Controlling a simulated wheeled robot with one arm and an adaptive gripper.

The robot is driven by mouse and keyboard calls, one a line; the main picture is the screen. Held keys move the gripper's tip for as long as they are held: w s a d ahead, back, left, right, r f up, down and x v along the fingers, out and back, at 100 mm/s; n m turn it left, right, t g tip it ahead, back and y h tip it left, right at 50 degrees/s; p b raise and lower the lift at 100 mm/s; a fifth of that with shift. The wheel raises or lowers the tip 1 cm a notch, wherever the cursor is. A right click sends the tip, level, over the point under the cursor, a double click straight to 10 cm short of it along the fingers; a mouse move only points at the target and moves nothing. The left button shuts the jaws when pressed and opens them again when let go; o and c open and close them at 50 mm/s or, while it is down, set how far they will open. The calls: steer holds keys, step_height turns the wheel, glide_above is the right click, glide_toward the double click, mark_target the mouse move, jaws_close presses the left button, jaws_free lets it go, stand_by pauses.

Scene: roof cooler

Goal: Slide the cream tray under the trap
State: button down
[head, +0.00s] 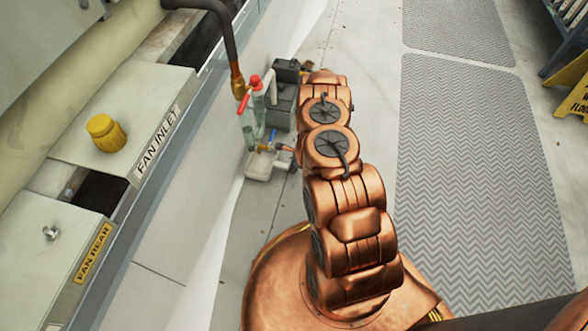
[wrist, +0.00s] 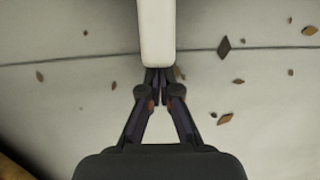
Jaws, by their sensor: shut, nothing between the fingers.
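The cream tray (head: 258,172) lies on the floor beside the unit's wall in the head view. The clear trap (head: 258,112), with a red valve handle at its top, stands just above and behind the tray in the picture; I cannot tell how much of the tray is beneath it. In the wrist view, a cream bar-like part (wrist: 156,35), apparently the tray, runs from the top edge down to my gripper (wrist: 158,76). My gripper is shut and empty, its fingertips at the near end of that part; contact is unclear. My arm hides the gripper in the head view.
A dark grey pump-like box (head: 283,105) stands right behind the trap. The unit's wall (head: 190,185) bounds the left side. A grey ribbed mat (head: 475,180) and a yellow floor sign (head: 574,90) are at the right. Small dry leaves (wrist: 224,47) lie on the floor.

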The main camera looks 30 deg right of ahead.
steer(key=s+d, duration=0.2)
steer(key=s, duration=0.1)
steer(key=shift+d+r+p, duration=0.2)
steer(key=shift+d+p, duration=0.1)
steer(key=shift+d, duration=0.1)
steer(key=p+v, duration=0.3)
steer(key=v, duration=0.6)
steer(key=shift+r, duration=0.3)
steer(key=shift+s+a, duration=0.1)
